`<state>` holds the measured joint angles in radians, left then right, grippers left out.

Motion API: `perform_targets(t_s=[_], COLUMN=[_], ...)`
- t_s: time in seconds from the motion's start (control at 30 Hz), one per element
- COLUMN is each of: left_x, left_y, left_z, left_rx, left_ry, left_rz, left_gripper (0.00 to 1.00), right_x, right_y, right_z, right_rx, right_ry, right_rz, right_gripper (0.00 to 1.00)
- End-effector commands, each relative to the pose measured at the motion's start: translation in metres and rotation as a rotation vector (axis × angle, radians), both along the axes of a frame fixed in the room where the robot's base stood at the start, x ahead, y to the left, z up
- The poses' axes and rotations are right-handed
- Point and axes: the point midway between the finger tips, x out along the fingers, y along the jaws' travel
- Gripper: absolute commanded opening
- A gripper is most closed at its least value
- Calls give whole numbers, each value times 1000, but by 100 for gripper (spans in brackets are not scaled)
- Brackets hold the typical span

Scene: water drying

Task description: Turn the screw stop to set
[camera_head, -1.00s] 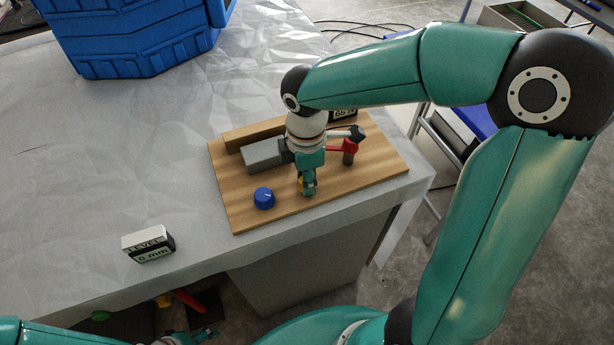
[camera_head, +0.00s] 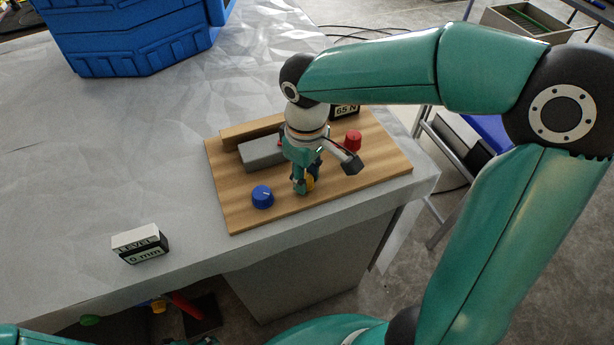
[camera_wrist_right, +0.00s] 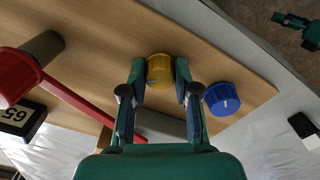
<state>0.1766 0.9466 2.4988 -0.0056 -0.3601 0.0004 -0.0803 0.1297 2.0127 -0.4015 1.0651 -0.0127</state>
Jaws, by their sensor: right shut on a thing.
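A yellow knob (camera_wrist_right: 160,72) stands on a wooden board (camera_head: 330,196). In the right wrist view it sits between the two fingers of my right gripper (camera_wrist_right: 160,85), which is shut on it. In the head view my right gripper (camera_head: 303,188) points down at the board's front part, and the yellow knob (camera_head: 310,183) is mostly hidden behind it. A blue knob (camera_head: 262,196) stands to the left of it, also in the right wrist view (camera_wrist_right: 222,99). In the right wrist view my left gripper (camera_wrist_right: 300,22) is small at the top right; its jaws are unclear.
A grey block (camera_head: 262,153) lies against a wooden rail (camera_head: 245,132) on the board. A red knob (camera_head: 353,138) and a sign reading 65 N (camera_head: 346,110) are at the back right. A blue crate (camera_head: 135,40) is at the back left.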

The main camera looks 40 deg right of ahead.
Motion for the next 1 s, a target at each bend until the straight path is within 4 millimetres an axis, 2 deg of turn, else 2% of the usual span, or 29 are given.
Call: perform_targets(t_s=[0.5, 1.0], left_x=[0, 0], left_y=[0, 0], left_z=[-14, -16], left_rx=[0, 0], left_ry=[0, 0], left_rz=[0, 0], left_gripper=[64, 64], right_x=[1, 1], right_y=[0, 0], right_z=[1, 1], right_rx=[1, 1], right_ry=[-5, -5], right_rz=[-427, -555], right_gripper=[0, 0])
